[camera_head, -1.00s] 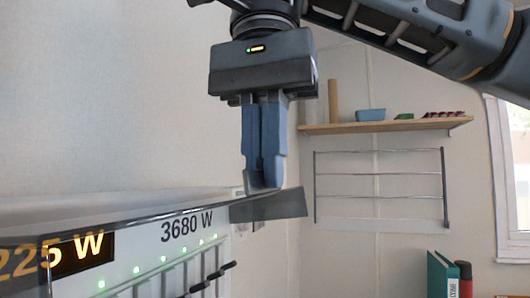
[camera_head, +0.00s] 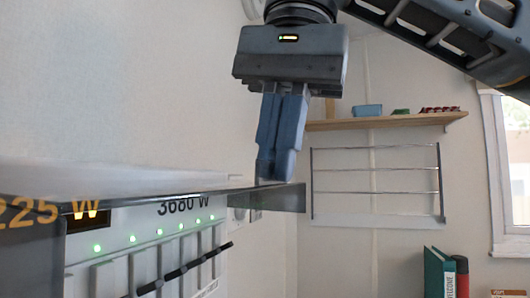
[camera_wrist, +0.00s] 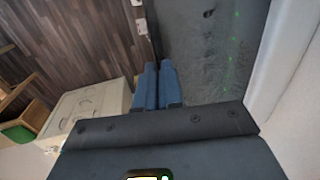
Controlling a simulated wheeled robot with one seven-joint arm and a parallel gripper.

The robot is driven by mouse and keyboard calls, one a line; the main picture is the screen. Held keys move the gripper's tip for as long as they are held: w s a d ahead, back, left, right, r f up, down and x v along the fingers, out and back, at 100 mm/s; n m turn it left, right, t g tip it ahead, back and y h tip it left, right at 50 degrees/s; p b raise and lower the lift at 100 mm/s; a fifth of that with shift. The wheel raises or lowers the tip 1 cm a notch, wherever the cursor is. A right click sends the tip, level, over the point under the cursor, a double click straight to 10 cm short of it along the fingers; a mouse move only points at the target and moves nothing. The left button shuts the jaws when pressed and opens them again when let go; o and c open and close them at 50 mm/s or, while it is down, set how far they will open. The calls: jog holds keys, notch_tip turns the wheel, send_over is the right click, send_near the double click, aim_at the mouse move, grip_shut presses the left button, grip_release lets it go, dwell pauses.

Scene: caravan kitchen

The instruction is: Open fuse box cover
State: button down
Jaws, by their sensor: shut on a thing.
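The fuse box (camera_head: 150,262) is at the lower left of the head view, with a display, green lights and a row of dark switches. Its dark see-through cover (camera_head: 140,205) is raised, seen nearly edge-on across the top of the panel. My gripper (camera_head: 276,178) points down at the cover's right end, its blue fingers shut on the cover's edge or tab (camera_head: 289,197). The exact contact is partly hidden by the fingers. In the wrist view the fingers (camera_wrist: 158,70) are close together beside the dark cover (camera_wrist: 205,50), with green lights showing through it.
A wall shelf (camera_head: 390,121) with small items and a wire rack (camera_head: 376,183) are behind to the right. Binders (camera_head: 440,275) stand at the lower right. The wrist view shows a pale cabinet or appliance (camera_wrist: 85,105) and wooden floor (camera_wrist: 80,40) below.

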jog(key=shift+s+d+f+t+y+b, duration=0.15)
jog(key=shift+d+f+y+b, duration=0.1)
jog(key=shift+f+y+b, duration=0.25)
jog(key=shift+d+f+t+y+b, duration=0.15)
jog(key=shift+d+f+y+b, duration=0.05)
jog(key=shift+f+y+b, duration=0.25)
jog(key=c, duration=1.3)
grip_release()
jog(key=shift+v, duration=3.85)
